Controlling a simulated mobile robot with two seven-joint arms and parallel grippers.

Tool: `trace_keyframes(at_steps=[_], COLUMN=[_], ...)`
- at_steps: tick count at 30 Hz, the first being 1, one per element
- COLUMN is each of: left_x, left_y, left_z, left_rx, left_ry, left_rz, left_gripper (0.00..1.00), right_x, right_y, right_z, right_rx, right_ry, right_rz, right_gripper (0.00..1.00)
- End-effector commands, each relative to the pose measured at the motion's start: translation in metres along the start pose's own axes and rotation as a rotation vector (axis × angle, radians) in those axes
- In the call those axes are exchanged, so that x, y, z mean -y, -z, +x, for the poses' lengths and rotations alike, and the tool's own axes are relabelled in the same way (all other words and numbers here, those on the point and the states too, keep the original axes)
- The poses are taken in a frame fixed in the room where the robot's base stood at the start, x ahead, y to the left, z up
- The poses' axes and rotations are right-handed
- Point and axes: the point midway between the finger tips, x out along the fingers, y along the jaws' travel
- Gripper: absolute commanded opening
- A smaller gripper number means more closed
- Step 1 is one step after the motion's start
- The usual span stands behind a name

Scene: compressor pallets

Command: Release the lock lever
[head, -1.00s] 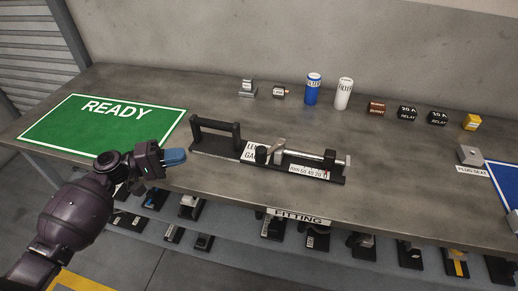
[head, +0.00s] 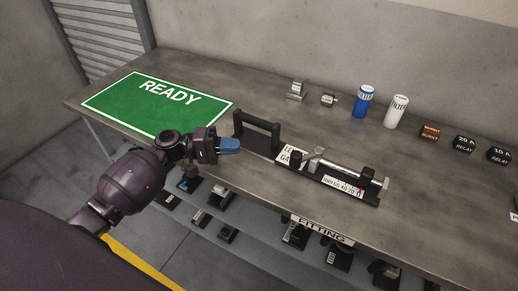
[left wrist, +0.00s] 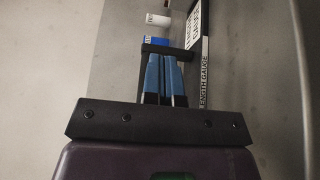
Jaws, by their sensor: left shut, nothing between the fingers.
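The length gauge (head: 280,152) is a dark base on the bench with a black handle frame at its left end. It has a silver rod (head: 347,171) and a white scale. A small grey lever (head: 316,152), seemingly the lock lever, stands near the gauge's middle, slanting up; its exact setting is too small to tell. My left gripper (head: 230,146) has blue fingers, shut and empty, just left of the handle frame and apart from the lever. In the left wrist view its fingers (left wrist: 167,60) point toward a black bar, with the gauge label (left wrist: 204,80) beside. My right gripper is not in view.
A green READY mat (head: 150,110) lies at left. A blue filter (head: 363,101), a white filter (head: 396,111) and several small parts stand behind the gauge. More parts sit on a shelf below the bench's front edge.

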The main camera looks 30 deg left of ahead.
Motion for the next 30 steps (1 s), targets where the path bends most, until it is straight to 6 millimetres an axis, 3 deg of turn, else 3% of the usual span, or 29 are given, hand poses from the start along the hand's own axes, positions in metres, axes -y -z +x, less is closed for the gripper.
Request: trace_keyframes(at_steps=[18, 30], left_x=[-0.002, -0.001], left_y=[-0.004, -0.028], left_z=[0.1, 0.122], left_rx=[0.002, 0.001], left_ry=[-0.002, -0.001], left_rz=[0.001, 0.0], left_gripper=[0.0, 0.0], right_x=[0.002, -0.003], right_y=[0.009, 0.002], right_z=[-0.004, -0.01], right_rx=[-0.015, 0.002], right_ry=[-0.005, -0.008], right_rz=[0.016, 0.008], right_gripper=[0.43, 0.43])
